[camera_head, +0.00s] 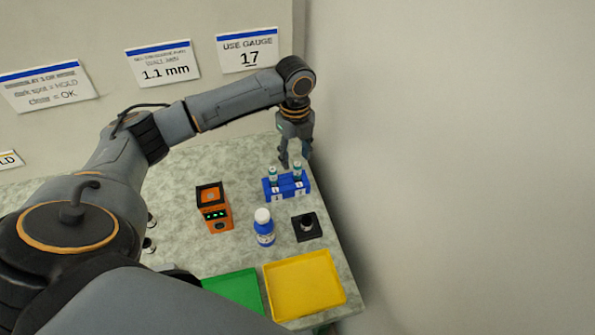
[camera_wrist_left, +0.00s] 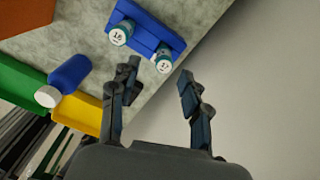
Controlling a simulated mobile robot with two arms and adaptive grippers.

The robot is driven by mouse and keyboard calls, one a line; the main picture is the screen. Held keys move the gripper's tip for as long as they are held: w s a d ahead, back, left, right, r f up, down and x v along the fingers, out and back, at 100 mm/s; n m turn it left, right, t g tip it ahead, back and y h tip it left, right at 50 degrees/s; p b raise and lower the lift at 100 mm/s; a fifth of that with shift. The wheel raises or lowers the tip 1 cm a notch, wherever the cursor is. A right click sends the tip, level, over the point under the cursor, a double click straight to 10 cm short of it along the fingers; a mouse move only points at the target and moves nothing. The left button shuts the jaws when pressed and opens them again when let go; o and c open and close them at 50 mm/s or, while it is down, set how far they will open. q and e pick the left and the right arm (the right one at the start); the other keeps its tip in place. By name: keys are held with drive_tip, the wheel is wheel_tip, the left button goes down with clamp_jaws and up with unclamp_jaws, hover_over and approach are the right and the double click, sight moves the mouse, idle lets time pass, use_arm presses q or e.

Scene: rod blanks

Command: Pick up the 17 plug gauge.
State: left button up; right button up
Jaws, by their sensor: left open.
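The 17 plug gauge (camera_wrist_left: 164,62) stands in a blue rack (camera_wrist_left: 148,35), its white top marked 17 in the left wrist view. In the head view it appears to be the right-hand gauge (camera_head: 297,172) in the rack (camera_head: 288,190). A second, similar gauge (camera_wrist_left: 121,33) stands beside it; its number looks like 16 or 18. My left gripper (camera_head: 296,162) is open and empty, above and behind the rack. In the left wrist view the 17 gauge shows just beyond the open fingers (camera_wrist_left: 157,76), apart from them. My right gripper is not in view.
A blue bottle with white cap (camera_head: 264,228), a black fixture (camera_head: 307,227) and an orange device (camera_head: 213,208) stand in front of the rack. Yellow (camera_head: 336,274) and green (camera_head: 232,286) trays lie nearer. A wall sign (camera_head: 248,50) reads USE GAUGE 17. The table edge is close right.

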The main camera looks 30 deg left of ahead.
sight(297, 164)
use_arm(q)
drive_tip(key=shift+w+d+f, duration=0.1)
drive_tip(key=shift+w+f, duration=0.05)
drive_tip(key=shift+f, duration=0.45)
wheel_tip(297, 164, down, 4)
drive_tip(key=shift+w+r+p, duration=0.1)
drive_tip(key=shift+r+p, duration=0.1)
drive_tip(key=shift+p, duration=0.45)
drive_tip(key=shift+f, duration=0.45)
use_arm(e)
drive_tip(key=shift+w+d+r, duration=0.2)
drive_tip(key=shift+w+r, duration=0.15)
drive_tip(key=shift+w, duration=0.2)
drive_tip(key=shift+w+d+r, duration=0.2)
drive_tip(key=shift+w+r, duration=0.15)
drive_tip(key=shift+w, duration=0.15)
use_arm(q)
drive_tip(key=shift+c, duration=0.2)
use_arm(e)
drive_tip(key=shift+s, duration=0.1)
use_arm(q)
clamp_jaws()
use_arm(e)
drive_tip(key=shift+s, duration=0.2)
